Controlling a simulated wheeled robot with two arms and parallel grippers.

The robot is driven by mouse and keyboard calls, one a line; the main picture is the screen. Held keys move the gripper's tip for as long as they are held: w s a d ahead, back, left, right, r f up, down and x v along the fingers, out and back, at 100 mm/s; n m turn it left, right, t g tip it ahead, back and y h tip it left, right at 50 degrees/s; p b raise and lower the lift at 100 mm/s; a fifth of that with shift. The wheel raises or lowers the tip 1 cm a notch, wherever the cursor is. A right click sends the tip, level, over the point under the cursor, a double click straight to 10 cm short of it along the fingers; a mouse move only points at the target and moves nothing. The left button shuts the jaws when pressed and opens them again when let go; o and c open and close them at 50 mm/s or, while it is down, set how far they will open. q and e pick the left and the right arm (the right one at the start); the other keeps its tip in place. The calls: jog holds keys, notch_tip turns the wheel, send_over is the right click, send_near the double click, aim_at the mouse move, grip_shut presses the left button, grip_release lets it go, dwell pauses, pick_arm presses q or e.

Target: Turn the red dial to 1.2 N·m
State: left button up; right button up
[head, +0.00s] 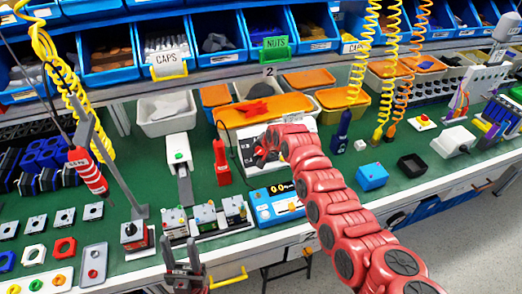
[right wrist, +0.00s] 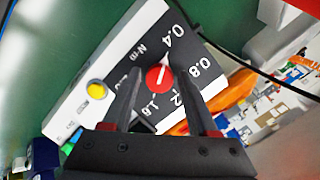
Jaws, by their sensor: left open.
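The dial panel (head: 250,152) is a white box with a dark face on the bench in the head view. In the right wrist view the red dial (right wrist: 159,79) sits on the dark face (right wrist: 190,50), with marks 0.4, 0.8, 1.2 and 1.6 around it. A white line on the dial points up, roughly toward the 0.4 side. My right gripper (right wrist: 156,68) is open, its dark fingers on both sides of the dial; I cannot tell whether they touch it. My left gripper (head: 187,268) is open and empty at the bottom of the head view, far from the panel.
A yellow button (right wrist: 97,90) is on the panel. An orange-lidded bin (head: 262,110) is behind. Green bench (head: 335,185) shows right of my red arm.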

grip_shut()
